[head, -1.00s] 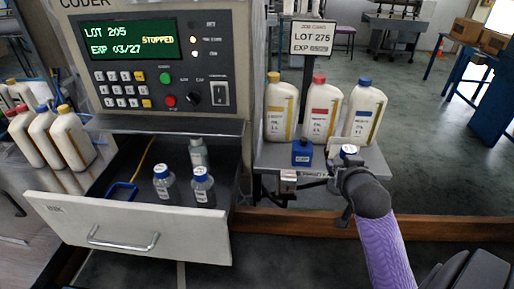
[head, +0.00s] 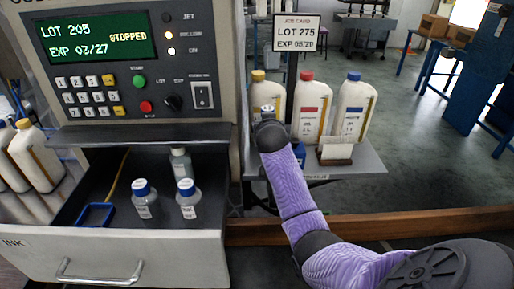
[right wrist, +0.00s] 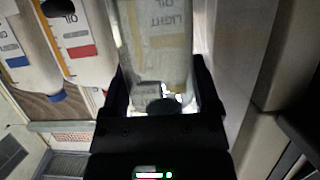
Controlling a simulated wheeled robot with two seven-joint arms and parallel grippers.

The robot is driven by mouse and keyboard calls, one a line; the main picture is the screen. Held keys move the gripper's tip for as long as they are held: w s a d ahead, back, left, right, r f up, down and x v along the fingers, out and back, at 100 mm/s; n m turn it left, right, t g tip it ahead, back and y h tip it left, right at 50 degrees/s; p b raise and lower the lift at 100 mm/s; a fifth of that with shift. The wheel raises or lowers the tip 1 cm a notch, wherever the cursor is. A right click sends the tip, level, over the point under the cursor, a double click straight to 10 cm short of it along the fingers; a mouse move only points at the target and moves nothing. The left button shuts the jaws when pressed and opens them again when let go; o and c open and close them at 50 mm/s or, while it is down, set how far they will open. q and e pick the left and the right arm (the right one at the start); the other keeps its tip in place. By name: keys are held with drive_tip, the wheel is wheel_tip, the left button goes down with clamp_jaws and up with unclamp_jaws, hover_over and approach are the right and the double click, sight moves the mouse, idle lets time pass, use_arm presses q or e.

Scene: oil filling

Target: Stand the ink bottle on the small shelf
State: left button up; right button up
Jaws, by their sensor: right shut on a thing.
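My right gripper (head: 267,123) is at the left end of the small grey shelf (head: 365,162), in front of the yellow-capped oil bottle. It is shut on a small clear bottle; only the bottle's pale top (head: 267,108) shows above the gripper in the head view. My left gripper is out of view.
An open drawer (head: 110,255) holds three small bottles. The coder (head: 140,70) stands at left.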

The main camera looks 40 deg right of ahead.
drive_tip(key=w+f+b, duration=0.1)
drive_tip(key=f, duration=0.1)
drive_tip(key=w+f+b, duration=0.1)
drive_tip(key=f, duration=0.2)
drive_tip(key=w+f+b, duration=0.1)
drive_tip(key=f, duration=0.1)
drive_tip(key=shift+a+f+b, duration=0.15)
drive_tip(key=shift+b, duration=0.2)
drive_tip(key=shift+w, duration=0.2)
drive_tip(key=o, duration=1.1)
